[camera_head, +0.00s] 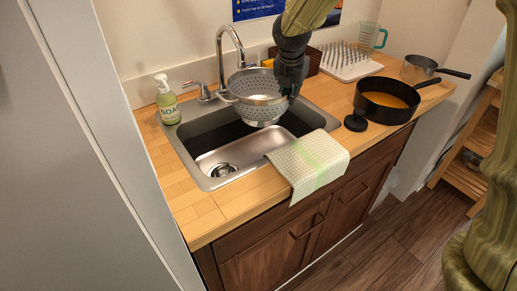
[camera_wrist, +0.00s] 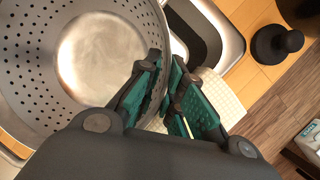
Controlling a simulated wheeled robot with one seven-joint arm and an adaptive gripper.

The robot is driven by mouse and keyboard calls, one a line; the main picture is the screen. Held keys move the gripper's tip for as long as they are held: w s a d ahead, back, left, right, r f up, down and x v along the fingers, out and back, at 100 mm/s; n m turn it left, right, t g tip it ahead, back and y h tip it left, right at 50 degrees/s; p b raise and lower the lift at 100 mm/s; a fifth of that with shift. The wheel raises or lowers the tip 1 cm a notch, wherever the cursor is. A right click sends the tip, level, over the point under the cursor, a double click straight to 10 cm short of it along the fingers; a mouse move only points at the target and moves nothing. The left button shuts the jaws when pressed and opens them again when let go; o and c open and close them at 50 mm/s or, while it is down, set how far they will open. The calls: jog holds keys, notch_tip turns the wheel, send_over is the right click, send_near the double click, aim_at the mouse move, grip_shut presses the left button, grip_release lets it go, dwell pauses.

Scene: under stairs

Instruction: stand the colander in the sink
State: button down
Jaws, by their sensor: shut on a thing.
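The metal colander (camera_head: 257,90) is held over the back of the sink (camera_head: 208,185), roughly upright, with its perforated bowl in front of the faucet. My gripper (camera_head: 291,93) is shut on the colander's right rim. In the wrist view the colander (camera_wrist: 35,75) fills the left side, and the green finger pads of my gripper (camera_wrist: 168,95) close at its edge. The sink has a steel basin with a drain at the front left. Whether the colander's base touches anything is hard to tell.
A soap bottle (camera_head: 167,100) stands left of the faucet (camera_head: 222,60). A checked towel (camera_head: 310,162) drapes over the sink's front edge. A black stopper (camera_head: 356,121), a pan of orange food (camera_head: 385,105), a saucepan (camera_head: 418,68) and a drying rack (camera_head: 345,62) stand to the right.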

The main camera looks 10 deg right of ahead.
jog(key=shift+f, duration=0.9)
jog(key=shift+s+f+b, duration=0.15)
jog(key=shift+s+b, duration=0.05)
jog(key=shift+b, duration=0.3)
notch_tip(320, 180, down, 14)
jog(key=b, duration=0.4)
jog(key=shift+s+f, duration=0.15)
jog(key=shift+f, duration=0.1)
jog(key=c, duration=1.9)
grip_release()
jog(key=shift+f, duration=0.15)
jog(key=shift+o, duration=0.3)
